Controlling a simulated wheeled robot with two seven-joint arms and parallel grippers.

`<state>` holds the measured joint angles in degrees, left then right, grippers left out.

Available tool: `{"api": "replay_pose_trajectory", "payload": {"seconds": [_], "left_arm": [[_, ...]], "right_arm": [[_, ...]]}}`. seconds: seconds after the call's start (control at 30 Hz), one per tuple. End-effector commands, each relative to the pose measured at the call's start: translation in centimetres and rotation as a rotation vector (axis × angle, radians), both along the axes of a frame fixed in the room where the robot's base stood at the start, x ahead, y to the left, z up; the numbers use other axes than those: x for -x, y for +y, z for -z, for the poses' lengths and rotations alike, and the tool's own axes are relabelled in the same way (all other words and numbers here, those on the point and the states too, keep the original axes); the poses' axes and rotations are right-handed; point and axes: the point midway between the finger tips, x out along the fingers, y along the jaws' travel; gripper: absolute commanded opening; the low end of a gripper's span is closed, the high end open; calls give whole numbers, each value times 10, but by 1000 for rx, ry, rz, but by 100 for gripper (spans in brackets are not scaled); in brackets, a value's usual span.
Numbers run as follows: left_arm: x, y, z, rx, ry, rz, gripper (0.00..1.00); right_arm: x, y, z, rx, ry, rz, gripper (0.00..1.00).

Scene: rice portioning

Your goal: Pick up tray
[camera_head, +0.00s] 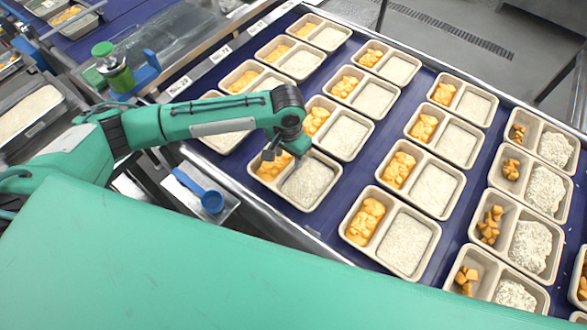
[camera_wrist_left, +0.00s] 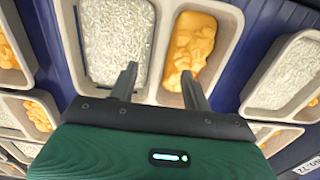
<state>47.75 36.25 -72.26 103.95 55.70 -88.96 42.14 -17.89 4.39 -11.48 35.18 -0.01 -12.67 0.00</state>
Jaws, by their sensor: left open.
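A beige two-compartment tray (camera_head: 276,191) sits on the blue conveyor, with orange food in its left compartment and white rice in its right. My left gripper (camera_head: 272,152) is over the back part of this tray and hides some of it. In the left wrist view the open fingers of the gripper (camera_wrist_left: 162,84) are spread to either side of the divider of the tray (camera_wrist_left: 160,52). Nothing shows held between them. Whether the fingertips touch the tray cannot be told. My right gripper is not in view.
Several similar filled trays stand in rows on the conveyor (camera_head: 330,232), close around this one. A blue scoop (camera_head: 211,201) lies on a metal ledge left of the conveyor. A green-topped container (camera_head: 112,68) and a rice bin (camera_head: 28,112) are farther left.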

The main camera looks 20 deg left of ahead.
Motion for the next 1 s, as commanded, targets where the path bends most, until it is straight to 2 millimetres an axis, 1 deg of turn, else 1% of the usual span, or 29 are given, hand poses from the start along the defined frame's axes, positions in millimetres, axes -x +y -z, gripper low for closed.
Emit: {"api": "replay_pose_trajectory", "payload": {"seconds": [0.1, 0.23, 0.33, 0.43, 0.5, 0.67, 0.7, 0.77, 0.8, 0.93, 1.0], "left_arm": [[0, -1, 7, -1, 3, 0, 49], [-1, -3, 24, -2, 3, 1, 49], [-1, -3, 41, -1, 4, 0, 49], [-2, -3, 50, -2, 2, 1, 49], [-1, -3, 53, -1, 1, 2, 49], [-2, -3, 54, -1, 1, 2, 49], [-2, -3, 54, -1, 1, 2, 47], [-2, -3, 54, 0, 1, 2, 35], [-2, -3, 54, -1, 1, 2, 27], [-2, -3, 54, 0, 1, 1, 2], [-2, -3, 54, 0, 1, 1, 0]], "right_arm": [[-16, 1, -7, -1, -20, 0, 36], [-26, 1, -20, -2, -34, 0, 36], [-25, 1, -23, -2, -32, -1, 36], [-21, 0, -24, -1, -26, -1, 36], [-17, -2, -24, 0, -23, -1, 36], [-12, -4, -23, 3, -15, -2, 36], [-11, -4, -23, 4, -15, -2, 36], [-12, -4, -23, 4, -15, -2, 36], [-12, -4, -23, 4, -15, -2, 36], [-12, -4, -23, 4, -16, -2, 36], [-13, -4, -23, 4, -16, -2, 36]]}}
